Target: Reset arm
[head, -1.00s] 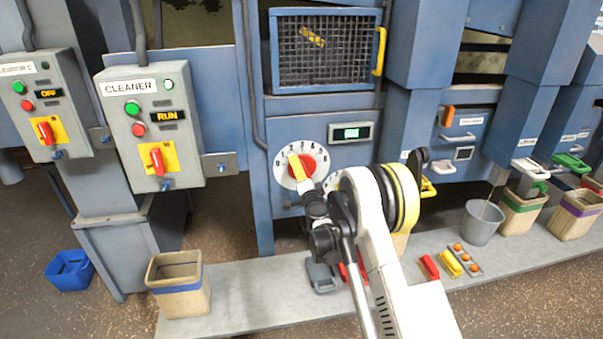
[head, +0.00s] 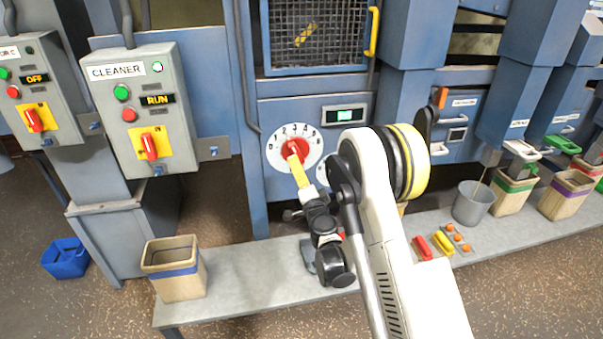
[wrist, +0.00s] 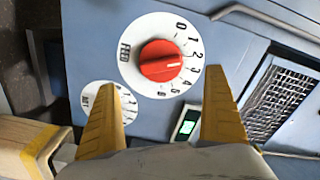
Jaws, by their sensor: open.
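The round white FEED dial with numbers (head: 275,160) is on the blue machine panel, with a red knob (head: 294,149) at its centre. In the wrist view the red knob (wrist: 160,61) shows whole, its pale mark turned toward about 2 to 3. My gripper (head: 297,163) has yellow fingers; in the head view they overlap the knob's lower edge. In the wrist view my gripper (wrist: 163,78) is open, its fingers spread apart on either side of the knob with nothing between them. The fingers appear clear of the knob; the exact gap is hard to tell.
A second white dial (wrist: 101,98) sits beside the FEED dial. A small green display (head: 344,114) and a mesh window (head: 318,35) are above. The CLEANER box (head: 140,105) reads RUN. A low grey bench (head: 235,285) carries bins, a bucket (head: 473,203) and small coloured items.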

